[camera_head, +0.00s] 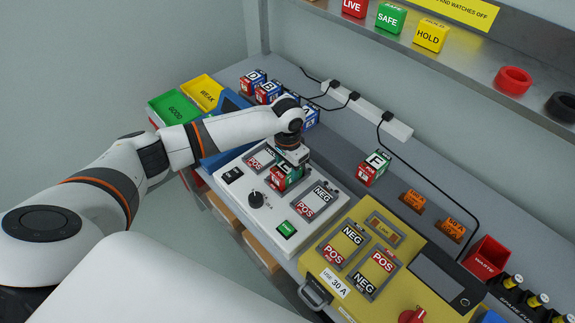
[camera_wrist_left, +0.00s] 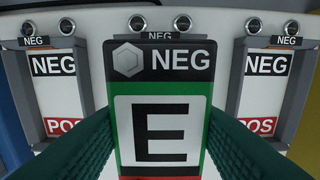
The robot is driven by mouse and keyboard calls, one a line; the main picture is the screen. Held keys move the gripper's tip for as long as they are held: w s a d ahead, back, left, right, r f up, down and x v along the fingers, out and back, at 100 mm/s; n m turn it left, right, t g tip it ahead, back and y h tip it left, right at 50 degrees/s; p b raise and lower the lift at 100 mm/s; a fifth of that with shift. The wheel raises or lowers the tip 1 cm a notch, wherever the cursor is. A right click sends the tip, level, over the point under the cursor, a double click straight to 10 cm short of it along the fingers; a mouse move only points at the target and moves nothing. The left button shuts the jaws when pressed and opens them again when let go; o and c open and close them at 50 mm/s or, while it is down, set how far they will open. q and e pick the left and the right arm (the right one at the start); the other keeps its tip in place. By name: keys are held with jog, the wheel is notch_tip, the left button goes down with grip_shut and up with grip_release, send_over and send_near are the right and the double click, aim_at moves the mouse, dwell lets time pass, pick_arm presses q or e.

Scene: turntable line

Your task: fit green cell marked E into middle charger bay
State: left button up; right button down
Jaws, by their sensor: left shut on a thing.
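The green cell marked E (camera_head: 283,181) is held by my left gripper (camera_head: 291,166) over the middle of the white charger (camera_head: 238,203). In the left wrist view the cell (camera_wrist_left: 160,115) stands between the two green finger pads, with its NEG end toward the middle bay's NEG tag (camera_wrist_left: 158,36). The cell hides most of the middle bay, and I cannot tell whether it rests in it or hangs just above. The left bay (camera_head: 261,158) and the right bay (camera_head: 317,200) are empty. My right gripper is not in view.
A yellow tester (camera_head: 345,283) stands right of the charger. Cell F (camera_head: 375,168) stands behind on the bench, and several other cells (camera_head: 266,92) stand at the back left. Green and yellow bins (camera_head: 172,107) lie left. A power strip (camera_head: 366,108) with cables runs behind.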

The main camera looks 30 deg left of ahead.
aim_at(287, 166)
pick_arm(q)
jog(key=o, duration=1)
jog(key=shift+f, duration=0.1)
jog(key=o, duration=0.4)
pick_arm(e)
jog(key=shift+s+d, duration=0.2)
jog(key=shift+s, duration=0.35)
pick_arm(q)
notch_tip(287, 166, up, 12)
jog(key=b, duration=0.2)
jog(key=shift+r, duration=0.2)
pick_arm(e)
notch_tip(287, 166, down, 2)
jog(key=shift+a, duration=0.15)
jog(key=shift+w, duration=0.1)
